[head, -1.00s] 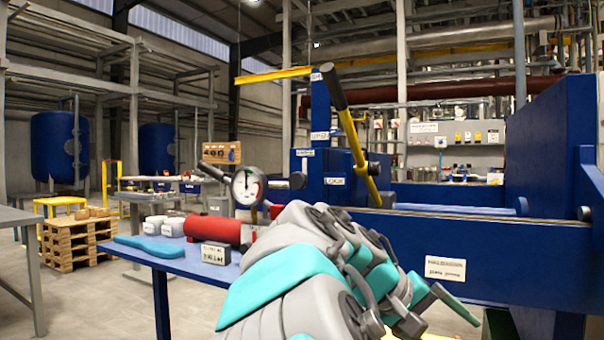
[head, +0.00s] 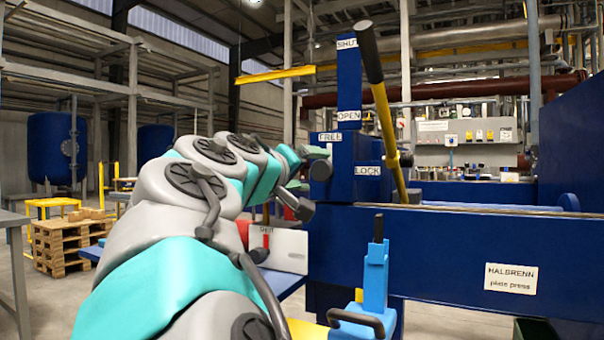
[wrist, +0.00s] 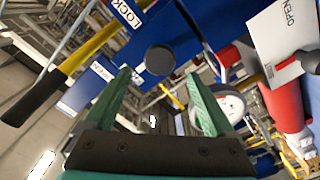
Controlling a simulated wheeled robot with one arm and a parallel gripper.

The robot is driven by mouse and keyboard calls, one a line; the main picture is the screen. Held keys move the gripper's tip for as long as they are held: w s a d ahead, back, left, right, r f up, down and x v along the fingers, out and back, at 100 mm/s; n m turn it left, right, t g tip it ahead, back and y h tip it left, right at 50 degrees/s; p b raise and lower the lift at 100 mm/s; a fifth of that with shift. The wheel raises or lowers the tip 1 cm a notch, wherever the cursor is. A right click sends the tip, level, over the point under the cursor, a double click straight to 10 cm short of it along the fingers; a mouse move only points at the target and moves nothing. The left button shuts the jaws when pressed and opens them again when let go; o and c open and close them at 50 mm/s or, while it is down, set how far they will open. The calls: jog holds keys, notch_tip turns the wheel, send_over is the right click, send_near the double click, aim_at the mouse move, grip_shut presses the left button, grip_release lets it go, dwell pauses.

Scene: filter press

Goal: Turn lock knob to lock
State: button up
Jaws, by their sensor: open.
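The dark round lock knob (head: 321,170) is on the blue press housing, below the FREE label (head: 325,138) and left of the LOCK label (head: 367,171). In the wrist view the knob (wrist: 159,60) shows as a dark disc just beyond and between my fingertips. My gripper (wrist: 158,76) is open, with a green finger on either side of the knob's line and nothing held. In the head view my gripper (head: 302,160) is close to the knob at its left. I cannot tell whether the fingers touch it. The knob's turned angle is not clear.
A yellow lever with a black grip (head: 383,110) rises just right of the knob. A blue device with a handle (head: 376,275) stands in front of the press. A white plate marked SHUT (head: 288,248) is below my wrist. A gauge (wrist: 232,104) shows beyond my fingers.

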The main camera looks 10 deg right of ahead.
aim_at(319, 170)
jog(key=x, duration=0.7)
jog(key=shift+d+f, duration=0.15)
jog(key=c, duration=1.4)
jog(key=shift+o, duration=0.2)
